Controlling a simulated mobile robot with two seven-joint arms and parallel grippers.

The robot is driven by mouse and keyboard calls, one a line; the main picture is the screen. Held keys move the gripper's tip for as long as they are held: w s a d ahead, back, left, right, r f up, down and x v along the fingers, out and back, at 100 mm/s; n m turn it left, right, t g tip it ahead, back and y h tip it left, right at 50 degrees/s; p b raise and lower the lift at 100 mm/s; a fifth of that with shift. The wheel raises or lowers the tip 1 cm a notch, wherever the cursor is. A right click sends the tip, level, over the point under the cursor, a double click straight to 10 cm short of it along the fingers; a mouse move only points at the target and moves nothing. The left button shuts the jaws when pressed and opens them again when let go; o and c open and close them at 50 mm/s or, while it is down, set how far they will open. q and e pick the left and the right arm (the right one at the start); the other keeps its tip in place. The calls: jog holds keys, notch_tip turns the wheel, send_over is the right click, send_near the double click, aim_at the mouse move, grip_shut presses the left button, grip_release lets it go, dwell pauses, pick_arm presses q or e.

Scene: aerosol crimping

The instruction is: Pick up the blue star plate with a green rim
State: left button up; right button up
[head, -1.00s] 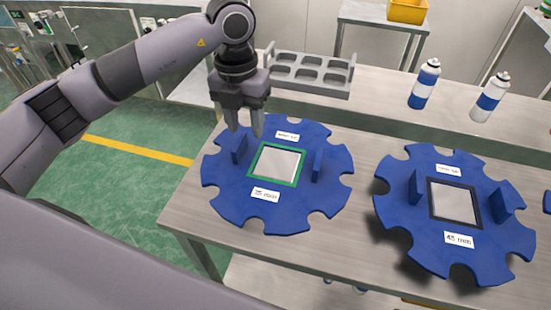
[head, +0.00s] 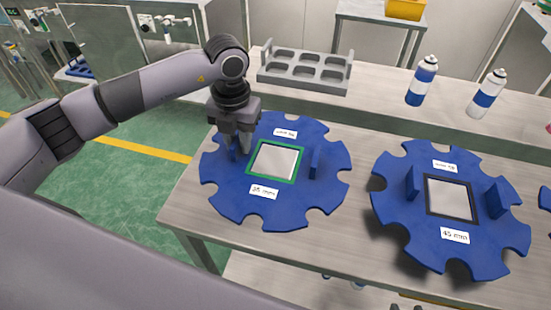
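The blue star plate with a green rim (head: 285,208) lies flat on the metal table at the picture's centre. A green frame surrounds the pale square in its middle, and a label below reads about 35 mm. Two upright blue handles stand on it, the right handle (head: 315,163) in clear view. My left gripper (head: 236,154) points down at the left handle (head: 231,150), which it partly hides. Its fingers look apart, one on either side of that handle; contact cannot be made out. My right gripper is not in view.
A second blue star plate (head: 405,225) with a black rim lies to the right, marked 45 mm. A grey tray with holes (head: 305,73) and two blue-and-white spray cans (head: 422,82) (head: 487,94) stand on the shelf behind. The table's front left edge is close to the plate.

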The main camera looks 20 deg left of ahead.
pick_arm(q)
jog(key=shift+r, duration=0.1)
grip_shut()
jog(key=shift+r, duration=0.4)
notch_tip(320, 180, up, 19)
jog(key=shift+p, duration=0.4)
